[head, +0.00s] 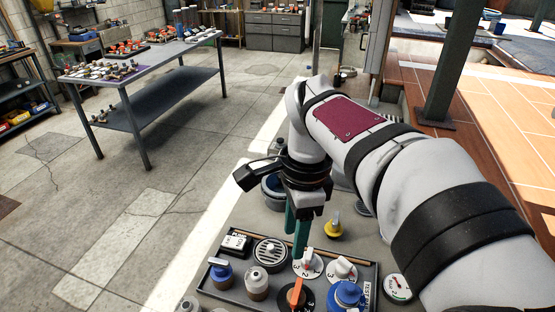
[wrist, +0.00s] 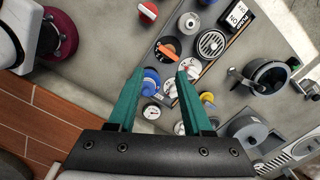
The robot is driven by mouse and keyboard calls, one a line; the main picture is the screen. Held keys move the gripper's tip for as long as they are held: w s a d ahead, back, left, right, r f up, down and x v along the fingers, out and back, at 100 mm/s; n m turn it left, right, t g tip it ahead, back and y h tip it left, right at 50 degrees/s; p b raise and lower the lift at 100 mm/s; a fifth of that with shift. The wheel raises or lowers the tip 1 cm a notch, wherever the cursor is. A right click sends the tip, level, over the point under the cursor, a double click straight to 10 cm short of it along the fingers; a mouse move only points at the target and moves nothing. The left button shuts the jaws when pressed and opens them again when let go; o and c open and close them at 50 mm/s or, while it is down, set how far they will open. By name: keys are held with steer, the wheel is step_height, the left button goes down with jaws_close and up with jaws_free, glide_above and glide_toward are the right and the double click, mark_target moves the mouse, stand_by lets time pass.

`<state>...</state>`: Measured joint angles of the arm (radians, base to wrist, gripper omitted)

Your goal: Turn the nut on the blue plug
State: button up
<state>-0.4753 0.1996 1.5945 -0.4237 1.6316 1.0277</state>
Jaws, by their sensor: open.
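The large blue piece (head: 347,295) stands at the front right of the tray in the head view and looks like the blue plug. In the wrist view the blue plug (wrist: 151,79) shows beside the left finger, partly hidden by it. Its nut is too small to make out clearly. My gripper (wrist: 161,72) is open and empty, with two green fingers pointing down at the tray. In the head view my gripper (head: 298,245) hangs above the tray's back part, behind and left of the blue plug, apart from it.
The tray holds an orange-handled dial (head: 297,294), white numbered knobs (head: 308,263), a round grille (head: 271,252) and a smaller blue fitting (head: 220,272). A gauge (head: 397,287) and yellow fitting (head: 333,227) stand close by. A grey workbench (head: 150,68) is farther off.

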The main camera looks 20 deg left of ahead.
steer(key=w+a+f+m, duration=0.2)
steer(key=w+a, duration=0.1)
steer(key=a, duration=0.6)
steer(key=m, duration=0.3)
glide_toward(218, 261)
steer(key=shift+t+h, duration=0.3)
steer(key=f, duration=0.8)
steer(key=shift+s+a+f, duration=0.2)
steer(key=shift+f, duration=0.05)
jaws_close()
